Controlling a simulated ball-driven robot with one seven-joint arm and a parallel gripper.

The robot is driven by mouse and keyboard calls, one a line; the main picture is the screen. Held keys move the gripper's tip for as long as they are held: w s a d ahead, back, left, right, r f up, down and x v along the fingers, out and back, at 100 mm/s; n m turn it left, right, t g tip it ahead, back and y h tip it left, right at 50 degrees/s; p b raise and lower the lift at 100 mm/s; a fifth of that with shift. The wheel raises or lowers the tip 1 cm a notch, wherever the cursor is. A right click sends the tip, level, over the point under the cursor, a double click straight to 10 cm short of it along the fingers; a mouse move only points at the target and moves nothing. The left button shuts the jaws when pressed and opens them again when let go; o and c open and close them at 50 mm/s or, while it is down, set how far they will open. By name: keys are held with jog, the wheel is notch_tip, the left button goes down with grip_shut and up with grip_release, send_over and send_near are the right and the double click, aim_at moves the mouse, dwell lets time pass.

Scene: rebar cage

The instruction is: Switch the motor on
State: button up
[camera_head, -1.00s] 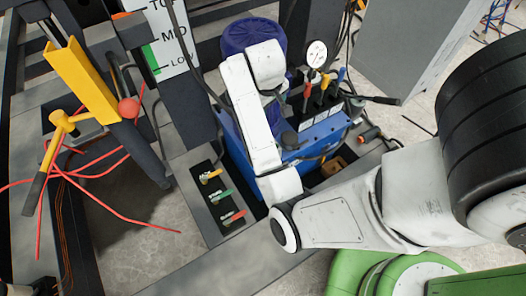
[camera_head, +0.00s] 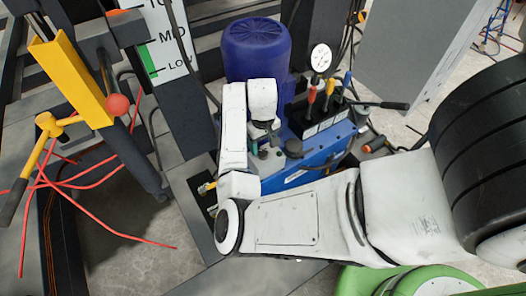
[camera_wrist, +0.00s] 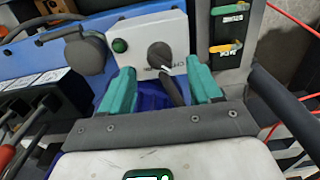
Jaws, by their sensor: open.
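A white switch box (camera_wrist: 140,28) with a black rotary knob (camera_wrist: 160,54) and a green round button (camera_wrist: 119,45) shows in the wrist view. The knob's black handle points down in that view. My gripper (camera_wrist: 162,75) has two teal fingers, open, one on each side of the handle with gaps between. I cannot tell how deep the fingers reach. In the head view the blue ribbed motor (camera_head: 256,48) stands on the blue power unit (camera_head: 335,140). My arm hides most of the switch box there.
Red, yellow and blue-handled levers (camera_head: 328,92) and a pressure gauge (camera_head: 320,57) stand on the unit. A panel of coloured levers (camera_wrist: 225,48) lies beside the box in the wrist view. A yellow frame with a red ball (camera_head: 118,105) is at left.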

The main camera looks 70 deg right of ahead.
aim_at(263, 151)
jog(key=shift+f, duration=1.85)
jog(key=shift+c, duration=0.3)
jog(key=c, duration=1)
